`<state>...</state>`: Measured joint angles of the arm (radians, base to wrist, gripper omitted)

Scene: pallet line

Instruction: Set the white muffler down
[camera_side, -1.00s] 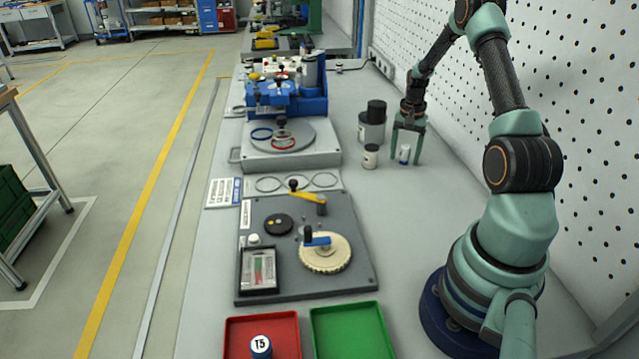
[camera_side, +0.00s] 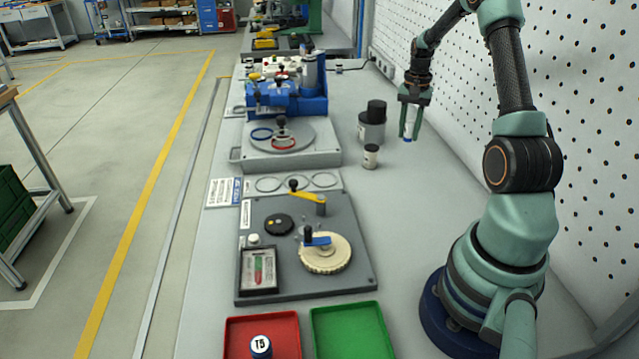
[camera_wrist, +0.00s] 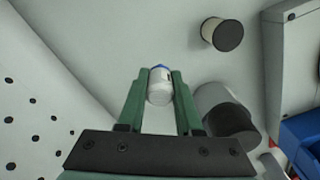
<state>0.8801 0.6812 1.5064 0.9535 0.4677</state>
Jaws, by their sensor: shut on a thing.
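The white muffler (camera_wrist: 160,88) is a small white cylinder with a blue end. My gripper (camera_side: 410,137) is shut on it, with one finger on each side. In the side view the white muffler (camera_side: 408,130) shows between the fingertips, held upright and seemingly a little above the grey bench top (camera_side: 425,210). In the wrist view my gripper (camera_wrist: 158,80) has its two green fingers on the muffler's sides.
A small cream pot with a dark lid (camera_side: 370,157) and a larger grey jar with a black lid (camera_side: 373,122) stand left of my gripper. A blue machine (camera_side: 290,100) and a dark fixture plate (camera_side: 350,275) are further left. The bench front of the pegboard (camera_side: 570,130) is clear.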

